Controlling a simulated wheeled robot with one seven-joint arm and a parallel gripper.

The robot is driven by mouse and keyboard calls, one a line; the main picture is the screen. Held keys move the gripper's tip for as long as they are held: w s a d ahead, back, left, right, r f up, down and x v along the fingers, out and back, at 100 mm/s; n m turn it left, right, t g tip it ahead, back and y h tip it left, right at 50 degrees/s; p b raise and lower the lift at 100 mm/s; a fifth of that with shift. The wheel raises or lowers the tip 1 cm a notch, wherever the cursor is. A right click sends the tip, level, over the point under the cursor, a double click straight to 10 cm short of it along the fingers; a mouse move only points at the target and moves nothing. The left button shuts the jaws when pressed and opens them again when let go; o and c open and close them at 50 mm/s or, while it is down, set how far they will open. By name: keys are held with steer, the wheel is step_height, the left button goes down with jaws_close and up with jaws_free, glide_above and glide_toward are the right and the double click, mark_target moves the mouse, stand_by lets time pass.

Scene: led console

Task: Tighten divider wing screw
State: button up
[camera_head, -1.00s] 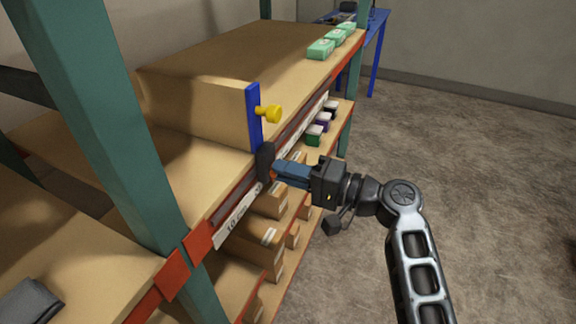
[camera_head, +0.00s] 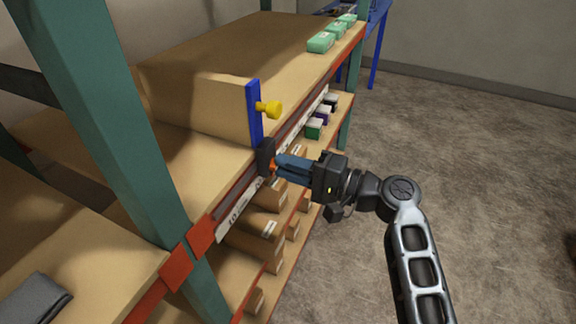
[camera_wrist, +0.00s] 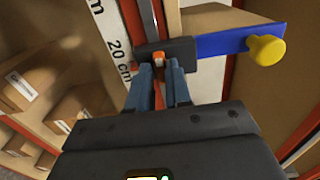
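The blue divider (camera_head: 254,115) stands upright at the front edge of the upper shelf, with a yellow knob (camera_head: 270,109) on its face; in the wrist view the divider (camera_wrist: 218,40) runs right from a black clamp block (camera_wrist: 182,53). The block (camera_head: 265,156) also shows at the shelf edge in the head view. The orange wing screw (camera_wrist: 158,57) sits at this block, mostly hidden by my gripper (camera_wrist: 159,68). My blue-grey fingers lie on both sides of the screw, close in on it with no clear gap at the tips. The exact contact is hidden.
A white scale strip (camera_wrist: 112,38) marked 20 cm runs along the shelf edge. Cardboard boxes (camera_head: 268,221) stand on the shelf below. A large carton (camera_head: 195,100) is behind the divider. A green upright (camera_head: 100,110) is at left. The floor at right is clear.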

steer(key=o, duration=0.3)
steer(key=shift+o, duration=0.2)
steer(key=b+v, duration=0.1)
steer(key=v, duration=0.6)
steer(key=shift+s+d, duration=0.15)
steer(key=shift+d, duration=0.15)
